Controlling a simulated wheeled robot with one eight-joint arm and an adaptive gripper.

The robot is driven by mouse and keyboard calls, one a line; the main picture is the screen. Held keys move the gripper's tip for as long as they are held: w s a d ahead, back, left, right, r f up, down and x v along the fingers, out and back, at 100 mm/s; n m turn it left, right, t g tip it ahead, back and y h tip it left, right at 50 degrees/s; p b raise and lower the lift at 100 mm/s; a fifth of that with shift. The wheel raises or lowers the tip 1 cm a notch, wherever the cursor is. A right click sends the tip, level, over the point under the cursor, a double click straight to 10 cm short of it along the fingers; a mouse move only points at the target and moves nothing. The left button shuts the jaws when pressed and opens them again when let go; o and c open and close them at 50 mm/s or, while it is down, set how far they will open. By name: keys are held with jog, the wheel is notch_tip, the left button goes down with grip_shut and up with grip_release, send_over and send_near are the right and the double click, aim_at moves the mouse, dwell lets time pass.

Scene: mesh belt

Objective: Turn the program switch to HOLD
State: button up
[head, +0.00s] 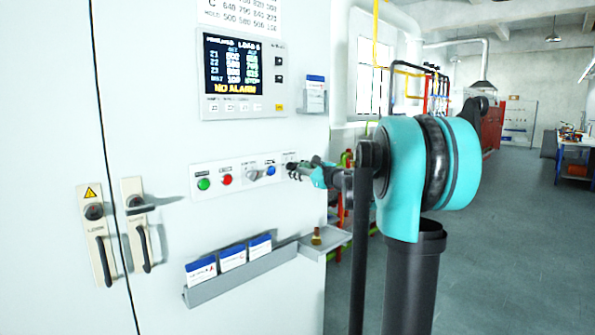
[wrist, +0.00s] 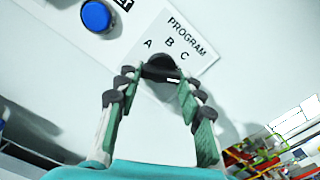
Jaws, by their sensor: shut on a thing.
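The program switch (wrist: 160,67) is a dark knob on a white plate (wrist: 196,47) marked PROGRAM, with the letters A, B and C above the knob. No HOLD mark is readable there. My gripper (wrist: 158,78) is shut on the knob, one green-padded finger on each side. A small white mark shows at the knob's lower edge; which letter the switch is set to I cannot tell. In the head view my gripper (head: 296,171) is at the right end of the button strip and hides the switch.
The strip holds a green button (head: 203,184), a red button (head: 227,179), a grey selector (head: 253,174) and a blue button (head: 271,170). Above is a display (head: 232,68) reading NO ALARM. Below are a card rack (head: 240,274) and a small shelf (head: 328,246).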

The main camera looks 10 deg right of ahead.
jog(key=shift+m, duration=0.6)
jog(key=o, duration=1.2)
jog(key=shift+c, duration=0.2)
jog(key=v, duration=1.2)
jog(key=shift+f, duration=0.1)
